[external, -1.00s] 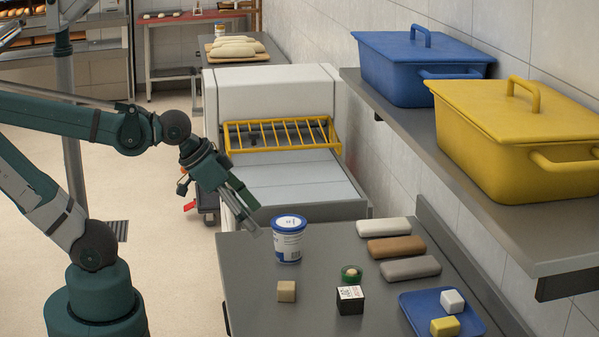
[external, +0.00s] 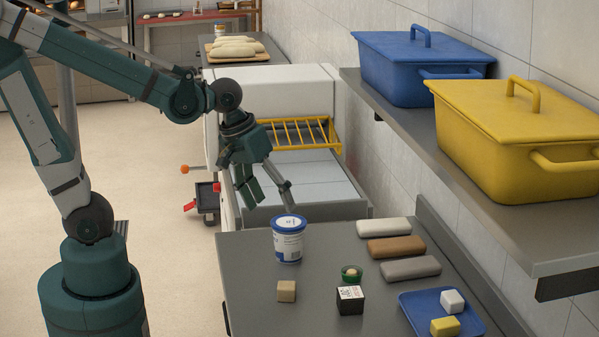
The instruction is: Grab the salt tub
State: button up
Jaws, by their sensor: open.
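A white tub with a blue lid and a printed label (external: 288,245), which looks like the salt tub, stands upright at the back left of the grey table (external: 255,290). My gripper (external: 272,210) is open and points down, above and a little to the left of the tub's lid in the picture. One finger hangs left of the tub and the other comes close to the lid's top edge. I cannot tell whether that finger touches the lid. Nothing is between the fingers. The label text is too small to read.
Several bars, including a brown one (external: 396,247), lie right. A blue tray (external: 415,308) holds two blocks. A shelf (external: 470,215) with blue and yellow bins overhangs the right.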

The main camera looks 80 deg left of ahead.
aim_at(289, 221)
jog(key=w+a+n+p, duration=0.1)
jog(key=w+a+n+g+p, duration=0.1)
jog(key=n+p, duration=0.1)
jog(key=w+a+n+g+p, duration=0.1)
jog(key=n+p, duration=0.1)
jog(key=shift+w+r, duration=0.15)
jog(key=shift+w, duration=0.1)
jog(key=a+n+p, duration=0.1)
jog(key=w+n+g+p, duration=0.1)
jog(key=n+p, duration=0.1)
jog(key=shift+w+a+f, duration=0.2)
jog(key=shift+a+f, duration=0.15)
jog(key=shift+f, duration=0.05)
jog(key=shift+w+a+f+n+g+p, duration=0.2)
jog(key=shift+a+f+n+g+p, duration=0.15)
jog(key=shift+n+p, duration=0.3)
jog(key=shift+w+a+f+n+g+p, duration=0.15)
jog(key=shift+a+f+n+g+p, duration=0.2)
jog(key=shift+n+p, duration=0.3)
jog(key=shift+a+f, duration=0.1)
jog(key=shift+f, duration=1.3)
jog(key=shift+f, duration=2.6)
